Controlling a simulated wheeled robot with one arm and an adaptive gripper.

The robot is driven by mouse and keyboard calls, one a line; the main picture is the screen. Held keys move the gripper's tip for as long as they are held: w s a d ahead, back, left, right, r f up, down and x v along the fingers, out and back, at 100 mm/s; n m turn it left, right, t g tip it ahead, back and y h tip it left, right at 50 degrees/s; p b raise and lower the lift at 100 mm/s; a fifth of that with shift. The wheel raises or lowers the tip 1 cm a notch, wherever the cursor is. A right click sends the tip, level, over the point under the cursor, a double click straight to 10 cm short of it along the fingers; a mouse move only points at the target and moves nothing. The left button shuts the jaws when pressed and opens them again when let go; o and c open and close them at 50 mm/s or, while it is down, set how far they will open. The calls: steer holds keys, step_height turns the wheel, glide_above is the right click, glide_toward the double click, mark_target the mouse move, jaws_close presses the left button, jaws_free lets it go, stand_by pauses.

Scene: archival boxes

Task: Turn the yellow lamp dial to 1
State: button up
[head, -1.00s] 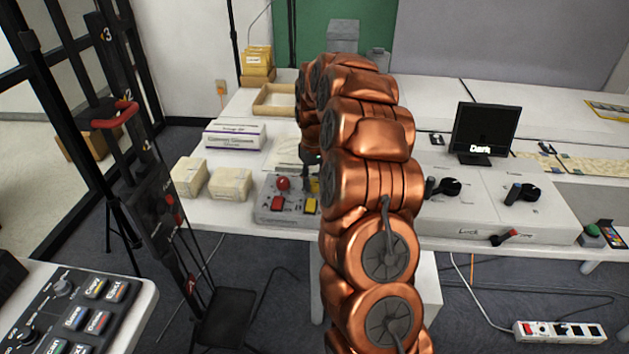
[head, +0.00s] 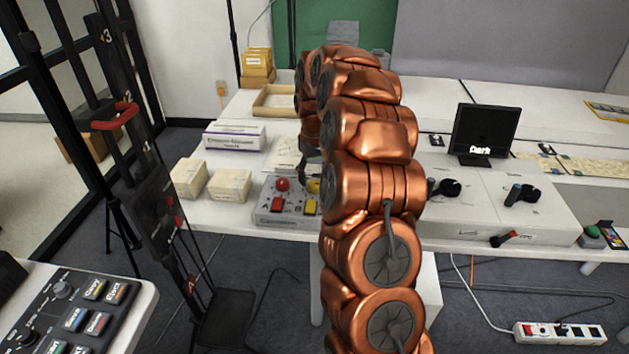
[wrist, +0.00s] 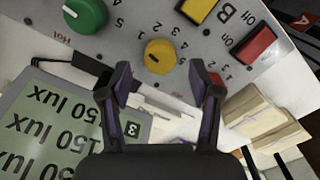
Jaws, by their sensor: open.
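The yellow dial (wrist: 158,56) sits on a grey control panel (wrist: 125,50) in the wrist view, with printed numbers around it. A small mark shows on its face, but I cannot tell which number it points to. My gripper (wrist: 160,82) is open and empty, its two fingers apart just below the dial in the picture and not touching it. In the head view the yellow dial (head: 313,186) shows at the panel's right (head: 262,217), partly hidden by my arm. My gripper (head: 308,172) hangs close above it, its fingertips hard to make out.
The panel also bears a green dial (wrist: 86,14), a red button (wrist: 255,43), a yellow button (wrist: 197,8) and a red knob (head: 283,184). A lux display (wrist: 70,125) lies beside the panel. Wrapped packages (head: 229,184) stand left of it, a dark screen (head: 485,132) to the right.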

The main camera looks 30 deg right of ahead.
mark_target(314, 183)
step_height(314, 183, up, 9)
stand_by(0.3)
stand_by(0.5)
